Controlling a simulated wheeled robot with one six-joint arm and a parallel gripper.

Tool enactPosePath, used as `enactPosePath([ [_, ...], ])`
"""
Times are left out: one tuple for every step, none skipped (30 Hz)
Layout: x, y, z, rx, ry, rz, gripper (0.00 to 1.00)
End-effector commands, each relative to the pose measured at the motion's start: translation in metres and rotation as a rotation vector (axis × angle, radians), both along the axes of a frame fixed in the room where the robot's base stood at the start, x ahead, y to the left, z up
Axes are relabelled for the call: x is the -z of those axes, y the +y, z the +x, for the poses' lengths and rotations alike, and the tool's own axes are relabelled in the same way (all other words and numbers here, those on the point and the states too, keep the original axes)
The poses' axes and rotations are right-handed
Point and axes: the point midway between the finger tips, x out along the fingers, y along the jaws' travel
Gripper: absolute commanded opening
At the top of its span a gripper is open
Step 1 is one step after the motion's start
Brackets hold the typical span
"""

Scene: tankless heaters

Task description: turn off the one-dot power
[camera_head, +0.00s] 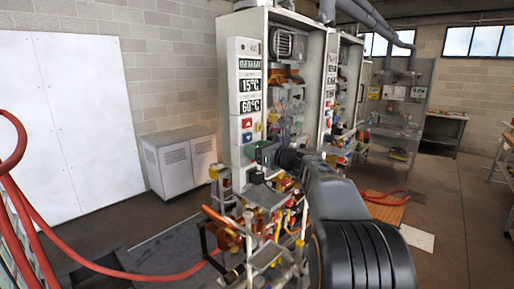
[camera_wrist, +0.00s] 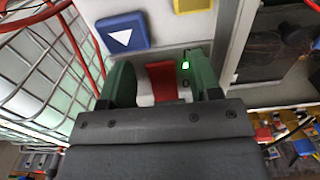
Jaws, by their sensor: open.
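The white heater control panel (camera_head: 240,95) stands in the middle of the head view, with 15°C and 60°C displays. My gripper (camera_head: 257,153) is at the lower part of this panel. In the wrist view my gripper (camera_wrist: 162,78) is open, with one green finger on each side of a red rocker switch (camera_wrist: 161,78). Whether the fingers touch the switch cannot be told. A small green light (camera_wrist: 186,65) glows beside the switch, near a "0" mark. The switch's lower part is hidden by my gripper, and no dot marking can be made out.
A blue button with a white triangle (camera_wrist: 122,33) and a yellow button (camera_wrist: 192,4) sit close to the fingers. A second heater cabinet (camera_head: 348,85) stands behind. A red hose (camera_head: 150,276) crosses the floor. Clutter lies below my arm.

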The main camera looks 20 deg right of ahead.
Motion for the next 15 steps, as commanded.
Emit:
enactPosePath([
  [0.0000, 0.0005, 0.0012, 0.000, 0.000, 0.000, 0.57],
  [0.0002, 0.0007, 0.0015, 0.000, 0.000, 0.000, 0.57],
  [0.0004, 0.0008, 0.0017, 0.000, 0.001, 0.000, 0.57],
  [0.0004, 0.0008, 0.0018, 0.000, 0.001, 0.000, 0.57],
  [0.0005, 0.0008, 0.0018, 0.000, 0.001, 0.000, 0.57],
  [0.0006, 0.0008, 0.0017, 0.000, 0.001, 0.000, 0.57],
  [0.0006, 0.0008, 0.0017, 0.000, 0.001, 0.000, 0.57],
  [0.0006, 0.0007, 0.0016, 0.000, 0.001, 0.000, 0.57],
  [0.0006, 0.0007, 0.0016, 0.000, 0.001, 0.000, 0.57],
  [0.0006, 0.0007, 0.0016, 0.000, 0.001, 0.000, 0.55],
  [0.0006, 0.0007, 0.0015, 0.000, 0.001, 0.000, 0.52],
  [0.0006, 0.0008, 0.0015, 0.000, 0.001, 0.000, 0.48],
  [0.0006, 0.0008, 0.0015, 0.000, 0.001, 0.000, 0.45],
  [0.0005, 0.0008, 0.0015, 0.000, 0.001, 0.000, 0.42],
  [0.0005, 0.0008, 0.0015, 0.000, 0.001, 0.000, 0.38],
])
